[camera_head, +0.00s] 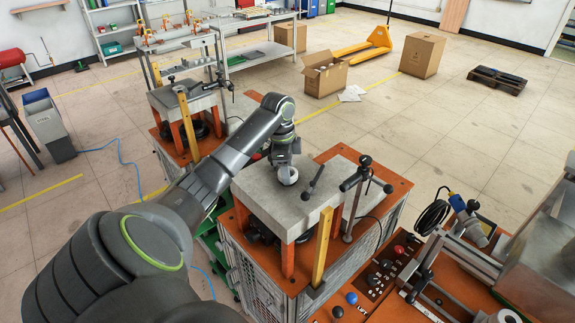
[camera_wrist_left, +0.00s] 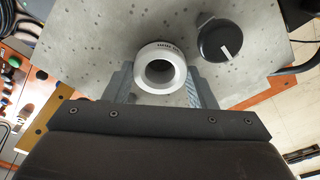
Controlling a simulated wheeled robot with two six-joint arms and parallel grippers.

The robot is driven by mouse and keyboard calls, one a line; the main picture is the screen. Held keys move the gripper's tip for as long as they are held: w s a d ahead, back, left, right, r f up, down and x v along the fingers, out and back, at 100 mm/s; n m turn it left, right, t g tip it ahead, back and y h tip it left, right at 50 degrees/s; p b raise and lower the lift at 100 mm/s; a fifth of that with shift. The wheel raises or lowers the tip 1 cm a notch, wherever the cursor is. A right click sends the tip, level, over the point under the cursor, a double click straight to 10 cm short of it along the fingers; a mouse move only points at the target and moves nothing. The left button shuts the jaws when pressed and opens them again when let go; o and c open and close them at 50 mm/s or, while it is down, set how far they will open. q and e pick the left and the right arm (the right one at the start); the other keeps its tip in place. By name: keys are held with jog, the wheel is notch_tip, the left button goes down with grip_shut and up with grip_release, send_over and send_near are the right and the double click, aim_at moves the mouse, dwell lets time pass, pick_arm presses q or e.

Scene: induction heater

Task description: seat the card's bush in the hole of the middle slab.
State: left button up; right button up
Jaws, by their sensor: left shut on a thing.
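The middle slab (camera_head: 262,199) is a grey speckled block on orange legs, on an orange-topped mesh cabinet. My left gripper (camera_head: 287,170) is low over its top, left of a black lever. A pale ring-shaped bush (camera_head: 287,178) shows beneath it. In the left wrist view the bush (camera_wrist_left: 142,68) sits between the two grey fingers (camera_wrist_left: 160,84), and the gripper is shut on it. The slab (camera_wrist_left: 90,40) fills the background there. The slab's hole is not visible, and I cannot tell how the bush's underside meets the slab. I see no card. My right gripper is out of view.
A black lever (camera_head: 313,182) and a black clamp post (camera_head: 356,190) stand close right of the bush. In the left wrist view a black round knob (camera_wrist_left: 215,38) is near the right finger. Another slab station (camera_head: 187,95) stands behind left. A control panel (camera_head: 385,268) is front right.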

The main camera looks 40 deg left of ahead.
pick_arm(q)
jog(key=shift+f, duration=0.1)
jog(key=shift+f, duration=0.6)
jog(key=o, duration=1.1)
